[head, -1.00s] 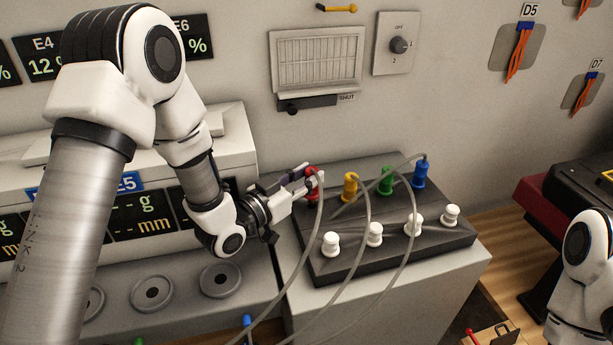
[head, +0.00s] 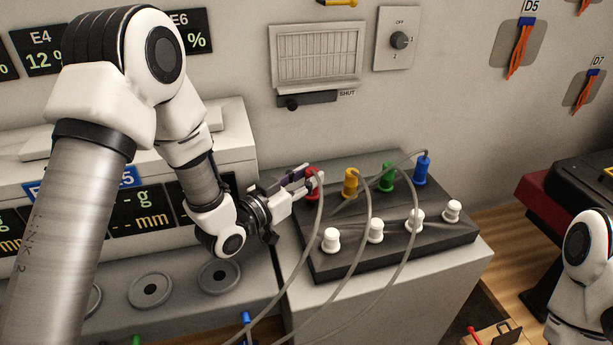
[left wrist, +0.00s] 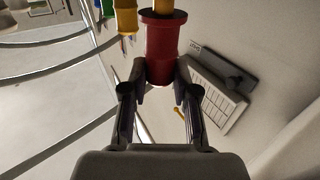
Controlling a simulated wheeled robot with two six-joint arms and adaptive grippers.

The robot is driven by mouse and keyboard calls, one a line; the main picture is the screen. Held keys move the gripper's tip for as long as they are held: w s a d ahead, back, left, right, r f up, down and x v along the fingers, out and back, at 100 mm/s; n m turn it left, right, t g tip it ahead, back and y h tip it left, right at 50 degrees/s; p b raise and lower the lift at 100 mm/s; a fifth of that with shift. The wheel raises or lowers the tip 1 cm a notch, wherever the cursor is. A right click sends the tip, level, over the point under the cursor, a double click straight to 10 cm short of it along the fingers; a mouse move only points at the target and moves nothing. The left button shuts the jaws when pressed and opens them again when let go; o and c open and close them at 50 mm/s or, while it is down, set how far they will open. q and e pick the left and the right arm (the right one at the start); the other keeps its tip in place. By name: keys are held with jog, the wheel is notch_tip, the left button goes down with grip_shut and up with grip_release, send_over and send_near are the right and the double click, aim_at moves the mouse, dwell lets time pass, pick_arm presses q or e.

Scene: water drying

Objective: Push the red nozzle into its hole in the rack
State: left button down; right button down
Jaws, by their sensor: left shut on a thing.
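The red nozzle (head: 313,184) stands at the back left corner of the dark rack (head: 330,268), with a grey hose from its top. My left gripper (head: 311,180) reaches in from the left and is shut on the red nozzle. In the left wrist view the red nozzle (left wrist: 160,50) sits between the two fingers (left wrist: 160,80). Its lower end and its hole are hidden, so I cannot tell how deep it sits. My right gripper is out of view; only part of my right arm shows at the right edge.
Beside the red nozzle stand a yellow nozzle (head: 350,183), a green nozzle (head: 387,177) and a blue nozzle (head: 421,171). Several white knobs (head: 331,240) line the rack's front. Grey hoses (head: 365,240) loop across the front. A wall vent (head: 318,57) is behind.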

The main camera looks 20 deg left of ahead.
aim_at(307, 196)
pick_arm(q)
jog(key=shift+f+b, duration=0.35)
jog(key=shift+f, duration=0.15)
jog(key=c, duration=0.8)
grip_release()
jog(key=shift+r, duration=0.1)
notch_tip(307, 196, up, 10)
